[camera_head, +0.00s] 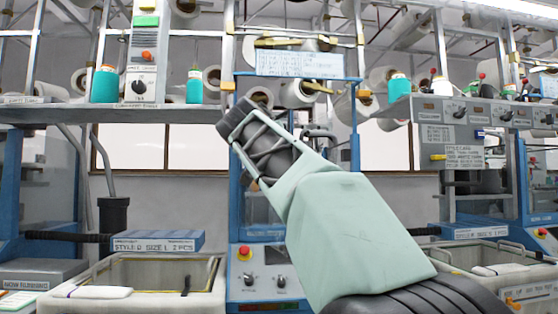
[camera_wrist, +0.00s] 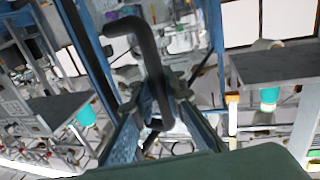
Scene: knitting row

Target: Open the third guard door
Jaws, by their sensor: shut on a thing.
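A dark bent bar handle (camera_wrist: 148,50) rises through the middle of the wrist view. My gripper (camera_wrist: 158,98) is shut on the lower part of this handle, with one finger on each side. Blue upright posts (camera_wrist: 213,65) stand on both sides of the handle in the wrist view and appear tilted. In the head view my arm reaches up to the central blue-framed machine (camera_head: 355,140) and hides much of its front. A piece of dark handle (camera_head: 318,133) shows just right of my wrist there. I cannot clearly make out the door panel or whether it stands ajar.
A control panel (camera_head: 268,286) with a red button sits low on the central machine. Open bins stand at the left (camera_head: 200,297) and right (camera_head: 433,259). Grey shelves at the left (camera_head: 50,113) and right (camera_head: 398,112) flank my arm.

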